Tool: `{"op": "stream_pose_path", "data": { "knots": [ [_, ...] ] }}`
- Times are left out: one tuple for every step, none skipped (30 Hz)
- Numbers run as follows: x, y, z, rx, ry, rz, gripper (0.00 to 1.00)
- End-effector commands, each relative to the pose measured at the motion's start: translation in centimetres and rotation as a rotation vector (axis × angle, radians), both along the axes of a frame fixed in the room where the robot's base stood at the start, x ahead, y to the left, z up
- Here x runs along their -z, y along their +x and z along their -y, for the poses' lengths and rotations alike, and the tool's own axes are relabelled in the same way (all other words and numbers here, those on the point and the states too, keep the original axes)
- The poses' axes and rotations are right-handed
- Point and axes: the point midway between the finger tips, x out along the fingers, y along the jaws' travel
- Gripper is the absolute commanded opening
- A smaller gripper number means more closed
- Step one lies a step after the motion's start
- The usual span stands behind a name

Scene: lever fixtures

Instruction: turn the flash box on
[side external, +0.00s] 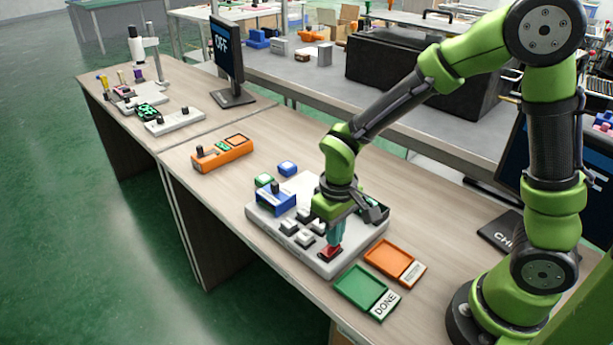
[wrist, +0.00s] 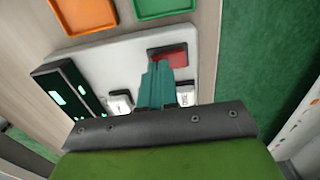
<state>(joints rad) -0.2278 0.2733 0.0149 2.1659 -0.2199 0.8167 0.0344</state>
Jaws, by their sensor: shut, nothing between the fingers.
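My gripper (side external: 335,244) has teal fingers that are shut and empty. They point down over a red block (side external: 328,253) on the white fixture board (side external: 318,265). In the wrist view the fingertips (wrist: 158,68) overlap the red block (wrist: 175,55); I cannot tell whether they touch it. The board also carries several small white switch blocks (side external: 289,227) and a blue block with a dark knob (side external: 277,201). A dark box with green marks (wrist: 68,92) shows in the wrist view. No label that I can read names the flash box. A monitor (side external: 226,50) reads OFF.
A green DONE tray (side external: 352,283) and an orange tray (side external: 388,257) lie at the board's near right. An orange box with a knob (side external: 222,154) stands to the left. The table's front left strip is clear.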

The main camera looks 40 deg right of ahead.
Motion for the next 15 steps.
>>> {"op": "stream_pose_path", "data": {
  "knots": [
    [0.11, -0.02, 0.0, 0.0, 0.0, -0.001, 0.0],
    [0.15, -0.02, 0.0, 0.0, 0.0, -0.001, 0.0],
    [0.22, -0.02, 0.0, 0.0, 0.0, -0.001, 0.0],
    [0.26, -0.02, 0.0, 0.0, 0.0, -0.001, 0.0],
    [0.31, -0.03, 0.0, 0.0, 0.0, -0.001, 0.0],
    [0.37, -0.03, 0.0, 0.0, 0.0, -0.001, 0.0],
    [0.41, -0.03, 0.0, 0.001, 0.0, -0.002, 0.0],
    [0.46, -0.04, 0.0, 0.001, 0.0, -0.002, 0.0],
    [0.52, -0.04, 0.0, 0.001, 0.0, -0.002, 0.0],
    [0.56, -0.04, -0.01, 0.001, 0.0, -0.002, 0.0],
    [0.61, -0.04, -0.01, 0.001, 0.0, -0.002, 0.0],
    [0.66, -0.05, -0.01, 0.001, 0.0, -0.002, 0.0],
    [0.71, -0.05, -0.01, 0.0, 0.0, -0.002, 0.0],
    [0.75, -0.05, -0.02, 0.0, 0.0, -0.002, 0.0],
    [0.74, -0.04, -0.02, 0.0, 0.0, -0.001, 0.0]
  ]
}}
